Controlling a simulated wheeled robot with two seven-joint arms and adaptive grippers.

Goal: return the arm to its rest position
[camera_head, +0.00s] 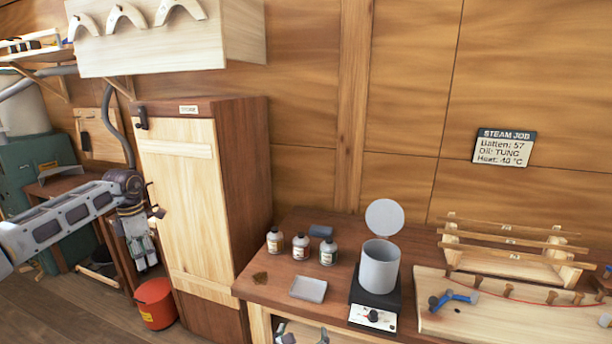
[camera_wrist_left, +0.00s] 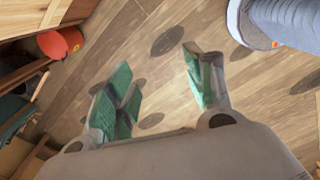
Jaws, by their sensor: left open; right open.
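My left arm (camera_head: 65,218) reaches in from the left, and my left gripper (camera_head: 146,262) hangs pointing down in front of the store cupboard. In the left wrist view the left gripper (camera_wrist_left: 158,78) is open, its green-padded fingers apart with only plank floor between and beyond them. My right gripper (camera_head: 302,336) is partly in view at the bottom edge, in front of the bench; its fingertips are cut off or hard to make out.
A red bucket (camera_head: 156,303) stands on the floor below the left gripper, and the wooden cupboard (camera_head: 190,205) stands close to its right. The bench (camera_head: 258,290) holds bottles (camera_head: 301,247), a tray (camera_head: 308,289) and a pot on a heater (camera_head: 379,268). Open floor (camera_head: 60,315) lies lower left.

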